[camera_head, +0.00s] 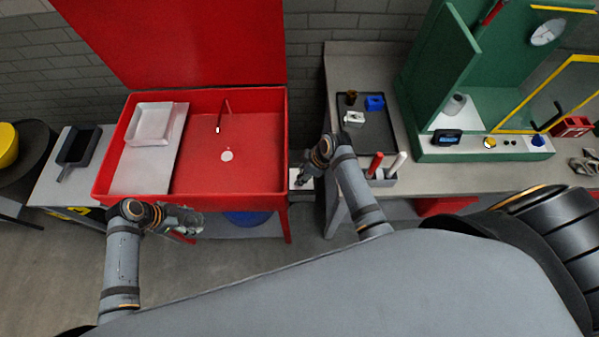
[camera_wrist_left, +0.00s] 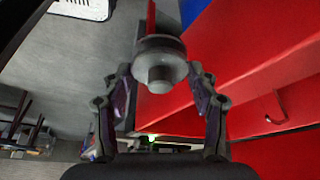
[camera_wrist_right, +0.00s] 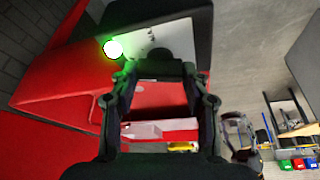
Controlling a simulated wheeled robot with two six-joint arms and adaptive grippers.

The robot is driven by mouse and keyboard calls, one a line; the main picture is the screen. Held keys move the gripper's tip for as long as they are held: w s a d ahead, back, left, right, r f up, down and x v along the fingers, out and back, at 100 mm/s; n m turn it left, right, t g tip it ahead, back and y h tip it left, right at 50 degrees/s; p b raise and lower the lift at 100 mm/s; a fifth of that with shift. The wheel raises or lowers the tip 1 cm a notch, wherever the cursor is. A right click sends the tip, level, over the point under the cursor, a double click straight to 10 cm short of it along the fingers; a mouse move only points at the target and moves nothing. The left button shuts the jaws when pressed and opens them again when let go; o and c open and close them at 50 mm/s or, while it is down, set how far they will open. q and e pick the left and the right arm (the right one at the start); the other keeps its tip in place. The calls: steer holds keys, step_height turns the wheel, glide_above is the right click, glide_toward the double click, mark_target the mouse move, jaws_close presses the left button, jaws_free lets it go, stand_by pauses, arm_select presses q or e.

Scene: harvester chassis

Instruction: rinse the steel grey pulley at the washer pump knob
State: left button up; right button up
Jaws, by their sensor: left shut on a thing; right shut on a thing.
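The steel grey pulley (camera_wrist_left: 160,62), a round disc with a stubby hub, is held between the fingertips of my left gripper (camera_head: 186,220). In the head view this gripper is in front of the red sink's (camera_head: 250,180) front wall, outside the basin. My right gripper (camera_head: 303,178) is right of the sink, at a small pale panel (camera_wrist_right: 175,42). A round lamp (camera_wrist_right: 112,49) glows green on that panel. The right fingers are shut on what seems to be the washer pump knob, a dark part at the panel, mostly hidden by the fingers.
A red tap (camera_head: 222,115) and a drain (camera_head: 227,156) are in the basin; a white tray (camera_head: 153,124) stands on its left board. A bench (camera_head: 345,60) on the right carries a dark tray (camera_head: 378,133) of small parts. Floor shows between sink and bench.

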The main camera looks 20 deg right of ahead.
steer(key=shift+c, duration=1.4)
steer(key=n+g, duration=0.1)
steer(key=n, duration=0.2)
steer(key=shift+w+n, duration=0.1)
steer(key=shift+n, duration=0.3)
steer(key=o, duration=1.2)
steer(key=shift+d, duration=0.1)
steer(key=shift+c, duration=0.2)
steer(key=v, duration=1.2)
steer(key=shift+w+d, duration=0.2)
steer(key=shift+d, duration=0.05)
steer(key=shift+f, duration=0.1)
